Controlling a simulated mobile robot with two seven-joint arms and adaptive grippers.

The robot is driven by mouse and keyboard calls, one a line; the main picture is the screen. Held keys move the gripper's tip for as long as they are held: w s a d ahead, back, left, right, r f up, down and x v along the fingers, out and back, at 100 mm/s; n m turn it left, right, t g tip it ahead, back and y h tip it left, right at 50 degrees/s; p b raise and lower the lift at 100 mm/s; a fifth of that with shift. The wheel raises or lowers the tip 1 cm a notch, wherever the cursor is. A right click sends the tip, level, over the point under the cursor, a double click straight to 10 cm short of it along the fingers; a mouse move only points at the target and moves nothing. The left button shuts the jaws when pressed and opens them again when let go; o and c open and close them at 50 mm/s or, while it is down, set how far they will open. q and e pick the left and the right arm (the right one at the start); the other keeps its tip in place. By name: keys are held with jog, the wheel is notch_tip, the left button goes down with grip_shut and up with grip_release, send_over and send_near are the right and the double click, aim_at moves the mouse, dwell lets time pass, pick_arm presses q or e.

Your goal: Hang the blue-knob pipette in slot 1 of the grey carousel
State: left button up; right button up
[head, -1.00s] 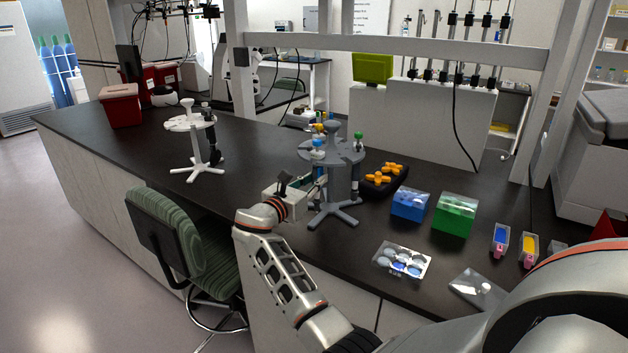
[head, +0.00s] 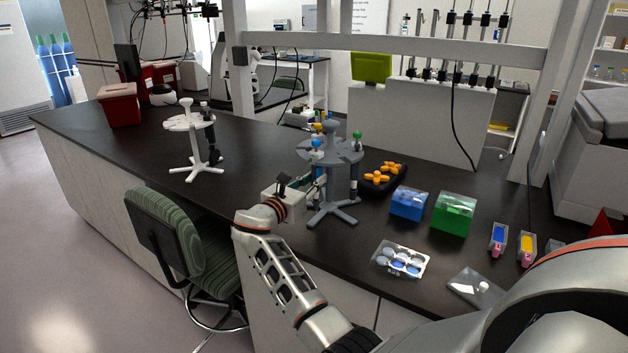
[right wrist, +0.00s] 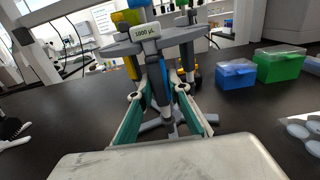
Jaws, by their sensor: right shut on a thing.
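The grey carousel (head: 332,165) stands on the dark bench, with pipettes hanging around its plate. The blue-knob pipette (head: 317,146) is upright at the carousel's near left edge. In the right wrist view it (right wrist: 154,68) carries a 1000 µL label and stands in front of the plate. My right gripper (head: 320,184) is shut on its body. The green-lined fingers (right wrist: 159,96) lie on both sides of it. The slot's contact with the pipette is hidden, so I cannot tell whether it is seated. My left gripper is not in view.
A green-knob pipette (head: 356,147) hangs on the carousel's right, and a yellow-knob one (right wrist: 131,19) is close behind the held pipette. A white carousel (head: 190,124) stands left. A black rack with orange items (head: 384,178), blue box (head: 408,204) and green box (head: 454,214) stand right.

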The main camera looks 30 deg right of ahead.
jog(key=o, duration=0.7)
jog(key=shift+f, duration=0.15)
jog(key=shift+o, duration=0.2)
jog(key=v, duration=0.7)
jog(key=shift+a, duration=0.25)
